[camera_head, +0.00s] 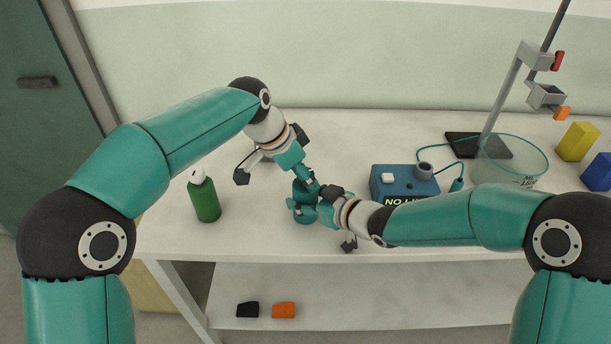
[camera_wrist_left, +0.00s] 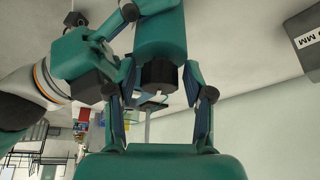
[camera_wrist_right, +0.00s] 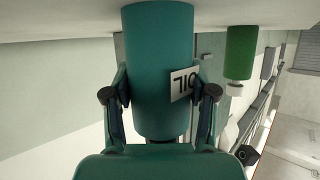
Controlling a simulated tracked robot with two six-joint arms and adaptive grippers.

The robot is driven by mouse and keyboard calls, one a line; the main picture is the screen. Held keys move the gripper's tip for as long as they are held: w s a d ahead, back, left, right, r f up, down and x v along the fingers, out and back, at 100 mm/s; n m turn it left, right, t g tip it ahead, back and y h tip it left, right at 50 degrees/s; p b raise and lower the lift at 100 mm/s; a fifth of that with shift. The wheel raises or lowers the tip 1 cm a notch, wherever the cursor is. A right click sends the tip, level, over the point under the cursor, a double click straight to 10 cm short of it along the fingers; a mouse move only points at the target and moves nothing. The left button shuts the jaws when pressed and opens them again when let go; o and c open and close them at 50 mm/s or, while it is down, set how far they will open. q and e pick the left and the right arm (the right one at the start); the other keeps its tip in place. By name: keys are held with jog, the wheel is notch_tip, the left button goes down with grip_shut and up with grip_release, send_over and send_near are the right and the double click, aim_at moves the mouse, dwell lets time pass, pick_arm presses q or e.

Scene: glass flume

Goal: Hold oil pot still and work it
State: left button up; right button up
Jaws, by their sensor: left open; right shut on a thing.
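The oil pot (camera_head: 303,216) is a teal cylinder standing on the white bench. In the right wrist view the oil pot (camera_wrist_right: 158,45) shows a white OIL label, upside down in that picture. My right gripper (camera_head: 318,207) comes in from the right, low on the pot, and is shut on it with a finger on each side. My left gripper (camera_head: 304,182) is open above the pot. In the left wrist view its fingers stand on either side of the pot's black top (camera_wrist_left: 158,72), with gaps visible. The grippers hide much of the pot in the head view.
A green bottle (camera_head: 204,198) stands left of the pot. A blue box (camera_head: 404,183) with a cable is to the right. Farther right are a glass bowl (camera_head: 508,163), a clamp stand (camera_head: 500,90), and yellow (camera_head: 577,142) and blue (camera_head: 598,173) blocks.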

pick_arm(q)
jog(key=c, duration=0.7)
jog(key=n, duration=0.2)
jog(key=n+t+y, duration=0.1)
jog(key=n, duration=0.1)
jog(key=shift+s+d+n+t+y, duration=0.1)
jog(key=shift+n+t+y, duration=0.2)
jog(key=n+y, duration=0.1)
jog(key=n, duration=0.1)
jog(key=n+t+y, duration=0.1)
jog(key=n, duration=0.2)
jog(key=o, duration=0.7)
